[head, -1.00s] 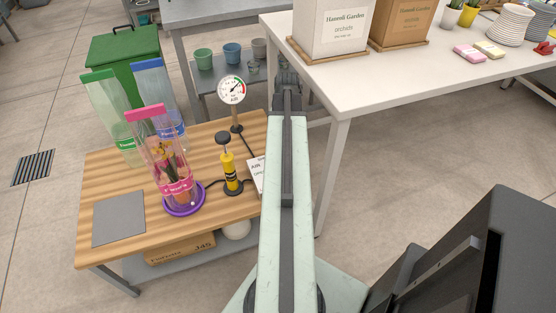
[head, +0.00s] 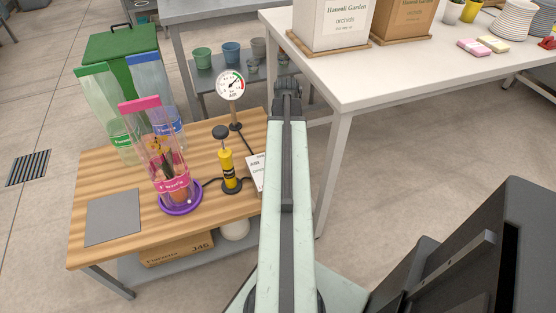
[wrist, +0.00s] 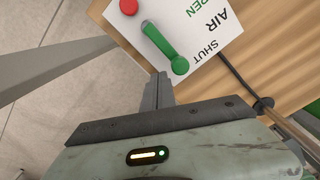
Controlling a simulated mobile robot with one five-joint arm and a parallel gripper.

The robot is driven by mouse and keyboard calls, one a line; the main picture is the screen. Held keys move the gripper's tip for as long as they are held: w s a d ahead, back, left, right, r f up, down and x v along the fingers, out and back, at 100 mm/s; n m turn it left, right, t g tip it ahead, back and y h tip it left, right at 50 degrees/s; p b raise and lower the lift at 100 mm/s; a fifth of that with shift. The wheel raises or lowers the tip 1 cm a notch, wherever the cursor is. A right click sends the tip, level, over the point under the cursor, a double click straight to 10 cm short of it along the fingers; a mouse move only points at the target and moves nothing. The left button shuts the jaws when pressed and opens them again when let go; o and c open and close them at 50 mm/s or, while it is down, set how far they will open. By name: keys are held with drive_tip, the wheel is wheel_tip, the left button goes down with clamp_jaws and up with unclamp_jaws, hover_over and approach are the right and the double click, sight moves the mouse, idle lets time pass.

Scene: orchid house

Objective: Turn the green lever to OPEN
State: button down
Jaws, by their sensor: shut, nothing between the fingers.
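The green lever (wrist: 164,47) shows in the wrist view on a white panel (wrist: 205,18) printed with SHUT, AIR and a partly cut-off OPEN. Its thick rounded end lies beside the word SHUT, and the other end reaches up-left toward a red knob (wrist: 129,6). My gripper (wrist: 159,76) is shut and empty, its fingertips just below the lever's rounded end. I cannot tell whether they touch it. In the head view only part of the white panel (head: 256,173) shows; my arm hides the lever and the gripper.
On the wooden table stand a round gauge (head: 230,86), a yellow pump (head: 229,171) and a clear pink-labelled sleeve (head: 157,150) in a purple ring (head: 180,201). A grey mat (head: 113,217) lies at front left. A white table (head: 390,75) stands to the right.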

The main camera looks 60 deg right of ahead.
drive_tip(key=shift+f, duration=0.45)
drive_tip(key=shift+w+a, duration=0.6)
drive_tip(key=shift+w, duration=0.35)
drive_tip(key=shift+w+a, duration=0.7)
drive_tip(key=shift+a, duration=0.15)
